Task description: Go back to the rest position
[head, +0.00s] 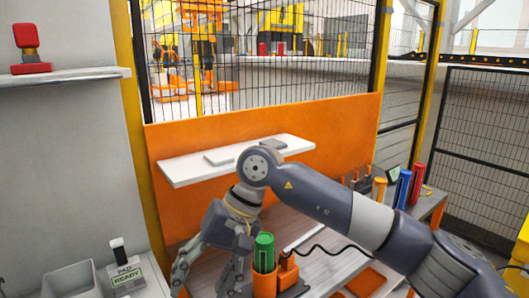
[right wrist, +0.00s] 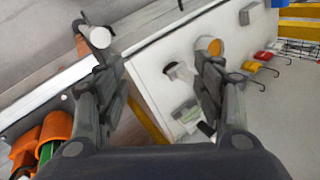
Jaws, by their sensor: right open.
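My right gripper (head: 205,280) hangs pointing down over the left part of the workbench in the head view, with its arm reaching in from the right. Its two fingers are spread apart. The right wrist view also shows my right gripper (right wrist: 150,70) open, with nothing held between the fingers. A green cylinder (head: 264,246) stands in an orange holder (head: 264,283) just right of the gripper in the head view. The orange holder (right wrist: 57,126) also shows at the lower left in the right wrist view. My left gripper is not in view.
A white shelf (head: 190,172) on the orange panel (head: 330,125) lies behind my right arm. A black cable (head: 320,249) curves beside the holder. A grey bin (head: 72,281) and a "PAD READY" sign (head: 126,273) are at lower left. Red (head: 416,184) and blue (head: 402,189) cylinders stand right.

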